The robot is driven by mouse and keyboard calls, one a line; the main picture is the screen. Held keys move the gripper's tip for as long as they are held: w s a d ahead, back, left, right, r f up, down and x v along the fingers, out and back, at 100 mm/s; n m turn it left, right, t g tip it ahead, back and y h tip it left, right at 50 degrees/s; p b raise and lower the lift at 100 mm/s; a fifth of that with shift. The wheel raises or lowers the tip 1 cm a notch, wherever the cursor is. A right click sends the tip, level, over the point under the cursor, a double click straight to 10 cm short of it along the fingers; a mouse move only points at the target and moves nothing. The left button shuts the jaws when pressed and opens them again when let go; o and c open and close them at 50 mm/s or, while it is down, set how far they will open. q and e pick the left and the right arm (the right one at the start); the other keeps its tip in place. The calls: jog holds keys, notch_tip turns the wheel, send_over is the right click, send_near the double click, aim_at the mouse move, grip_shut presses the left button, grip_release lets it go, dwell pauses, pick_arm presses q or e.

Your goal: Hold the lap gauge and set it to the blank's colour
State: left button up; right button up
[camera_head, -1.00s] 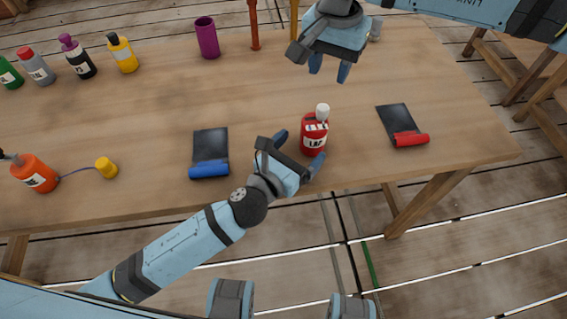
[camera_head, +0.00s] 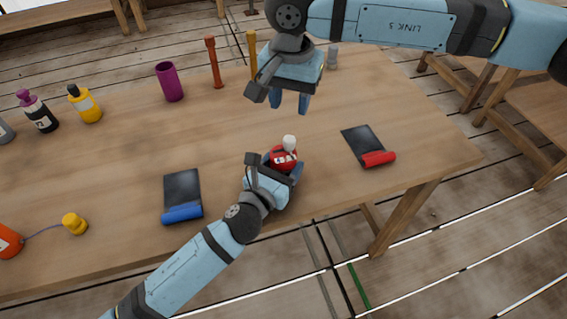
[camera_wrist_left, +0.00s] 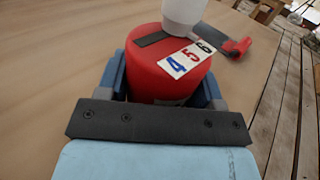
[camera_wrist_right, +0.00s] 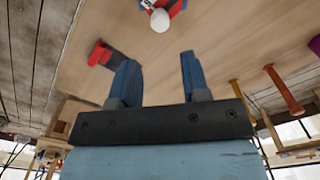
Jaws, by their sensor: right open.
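The lap gauge appears to be the red cylinder (camera_head: 284,159) with a white knob (camera_head: 290,142), upright near the table's front edge. In the left wrist view, its red body (camera_wrist_left: 150,82) carries a label (camera_wrist_left: 188,57) with a blue 4, a red 5 and a dark 6. My left gripper (camera_head: 281,171) has one finger on each side of the body, with no gap visible. My right gripper (camera_head: 289,104) is open and empty above the table behind it. Its fingers also show in the right wrist view (camera_wrist_right: 160,80). I cannot tell which object is the blank.
A dark sheet with a blue roll (camera_head: 183,212) lies left of the gauge, one with a red roll (camera_head: 378,158) right. A purple cup (camera_head: 170,82), a red post (camera_head: 214,62) and yellow bottle (camera_head: 85,104) stand behind. An orange bottle (camera_head: 8,241) and yellow cap (camera_head: 74,223) are left.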

jog(key=shift+s+a+f, duration=0.1)
jog(key=shift+s+f, duration=0.05)
jog(key=c, duration=0.6)
jog(key=s+a+f+n+g+y, duration=0.1)
jog(key=s+y, duration=0.1)
jog(key=s+a+f+n+g+y, duration=0.1)
jog(key=s+f+y, duration=0.1)
jog(key=s+a+f+g+y, duration=0.1)
jog(key=y, duration=0.2)
jog(key=shift+s+a+f+n, duration=0.15)
jog(key=shift+s+f+n, duration=0.15)
jog(key=shift+s+n, duration=0.1)
grip_shut()
jog(key=m+t+y, duration=0.5)
jog(key=t+y, duration=0.4)
jog(key=t, duration=0.3)
send_near(289, 143)
jog(key=w+x, duration=0.1)
jog(key=x, duration=0.5)
jog(key=shift+w+f, duration=0.2)
jog(key=shift+f, duration=0.35)
